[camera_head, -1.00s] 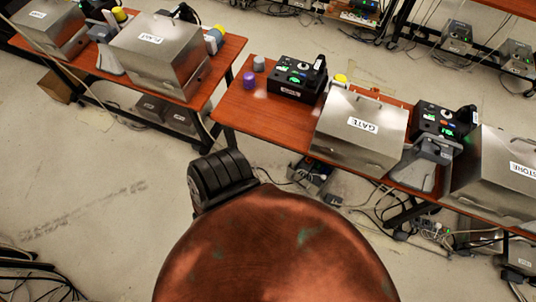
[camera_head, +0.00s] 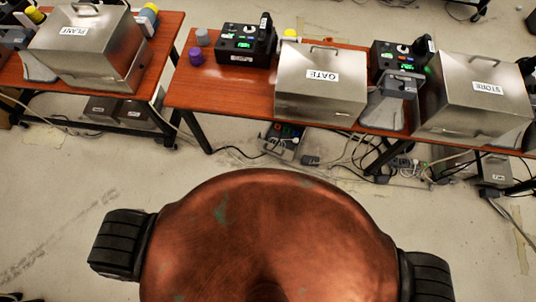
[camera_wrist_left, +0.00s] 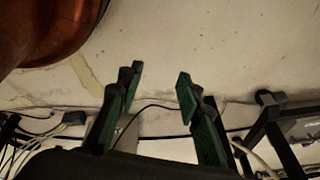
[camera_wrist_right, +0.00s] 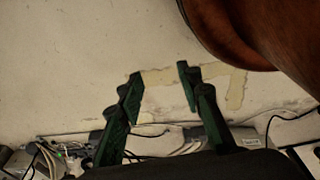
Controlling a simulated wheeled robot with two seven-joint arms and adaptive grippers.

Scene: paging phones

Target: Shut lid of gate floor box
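Under the table that carries the GATE-labelled metal box (camera_head: 322,78), a small floor box (camera_head: 280,146) sits among cables. Its inside seems to show dark parts and a green light, so its lid looks raised, but it is too small to be sure. My left gripper (camera_wrist_left: 158,85) is open and empty in the left wrist view, above the floor and cables. My right gripper (camera_wrist_right: 158,82) is open and empty in the right wrist view, also above the floor near cables. Neither gripper shows in the head view, and neither touches the floor box.
The wooden table (camera_head: 195,88) also carries a black phone unit (camera_head: 243,46), another phone unit (camera_head: 400,57) and the STORE box (camera_head: 480,95). Table legs (camera_head: 195,130) and loose cables (camera_head: 345,150) surround the floor box. Pale floor (camera_head: 100,175) is open between my base and the tables.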

